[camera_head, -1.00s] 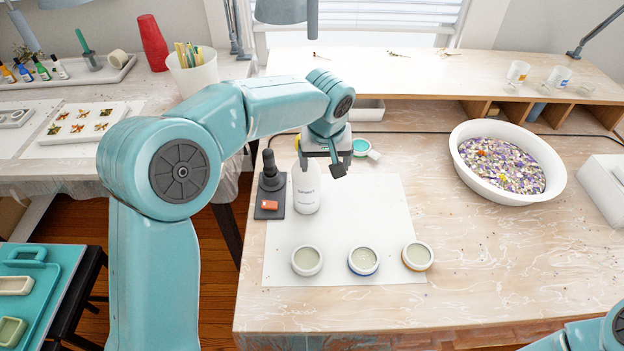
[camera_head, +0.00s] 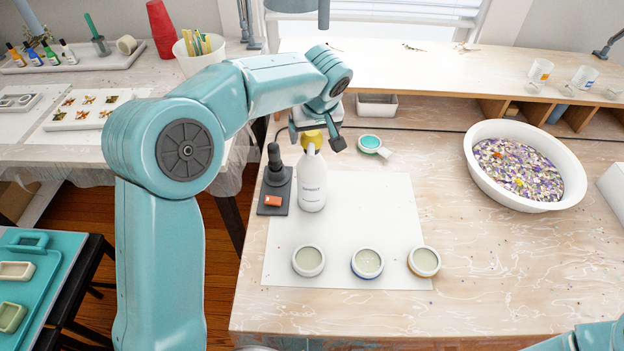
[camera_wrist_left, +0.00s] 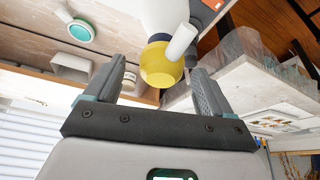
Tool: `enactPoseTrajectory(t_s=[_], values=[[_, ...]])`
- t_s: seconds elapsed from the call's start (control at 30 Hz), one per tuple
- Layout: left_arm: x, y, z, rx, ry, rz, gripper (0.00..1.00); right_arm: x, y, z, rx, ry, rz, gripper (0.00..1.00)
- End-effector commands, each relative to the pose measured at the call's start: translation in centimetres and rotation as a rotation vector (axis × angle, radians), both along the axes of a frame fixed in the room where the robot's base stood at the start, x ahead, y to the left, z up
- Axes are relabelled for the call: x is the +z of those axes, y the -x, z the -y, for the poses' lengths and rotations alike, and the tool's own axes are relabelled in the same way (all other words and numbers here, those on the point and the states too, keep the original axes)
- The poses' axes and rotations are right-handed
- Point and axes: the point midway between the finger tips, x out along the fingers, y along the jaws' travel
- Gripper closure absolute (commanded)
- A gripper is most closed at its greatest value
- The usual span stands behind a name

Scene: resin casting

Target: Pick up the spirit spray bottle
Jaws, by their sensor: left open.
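The spirit spray bottle is white with a yellow spray head. In the head view the bottle (camera_head: 312,185) stands upright on the white mat (camera_head: 372,212). My left gripper (camera_head: 317,139) is open at the height of its yellow head, partly overlapping it in that view. In the left wrist view the yellow head (camera_wrist_left: 160,66) and white nozzle show between the two open fingers of the left gripper (camera_wrist_left: 156,80), near their tips. I see no clear contact. My right gripper is not in view; only part of my right arm shows at the bottom right.
A black torch-like tool (camera_head: 275,180) on a dark base stands close to the bottle's left. Three small round moulds (camera_head: 367,262) sit along the mat's front. A white bowl of chips (camera_head: 573,190) stands at right.

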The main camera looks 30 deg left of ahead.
Motion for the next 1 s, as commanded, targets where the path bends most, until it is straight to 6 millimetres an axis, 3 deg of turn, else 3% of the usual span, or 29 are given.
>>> enactPoseTrajectory(t_s=[0.4,0.67,0.93,1.0], values=[[-4.9,-1.3,-1.2,0.000,0.001,-0.001,0.17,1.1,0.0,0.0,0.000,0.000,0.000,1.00],[-5.3,-1.4,-1.3,-0.001,0.000,0.000,0.17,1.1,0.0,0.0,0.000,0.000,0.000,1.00],[-5.3,-1.4,-1.3,-0.001,0.000,0.000,1.00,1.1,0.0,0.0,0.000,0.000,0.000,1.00],[-5.2,-1.4,-1.3,-0.001,0.000,0.003,1.00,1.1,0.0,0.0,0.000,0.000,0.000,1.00]])
